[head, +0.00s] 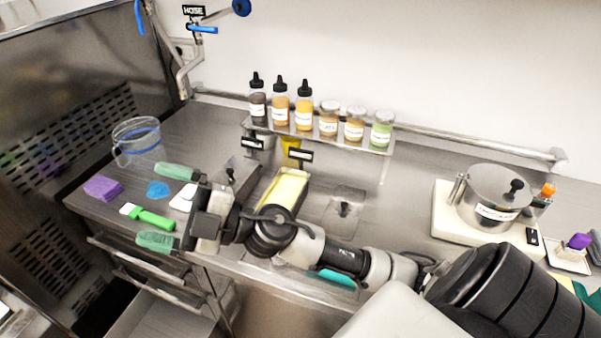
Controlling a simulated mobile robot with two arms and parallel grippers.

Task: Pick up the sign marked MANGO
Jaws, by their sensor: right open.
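Two small black signs with white lettering show under the bottle shelf in the head view: a left sign (252,143) and a right sign (300,154). The lettering is too small to read, so I cannot tell which one says MANGO. My right gripper (163,206) reaches across the counter from the right. Its green-tipped fingers are spread wide and point left, well to the left of and nearer than both signs. A green-handled brush or scraper (150,217) shows between the fingers; I see no grip on it. My left gripper is not in view.
A shelf (350,148) holds several bottles and jars. A clear jug (138,143), purple cloth (103,188) and blue item (158,190) lie left. A yellow-filled tray (287,188) sits behind my arm. A steel pot (495,195) stands right on a white base.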

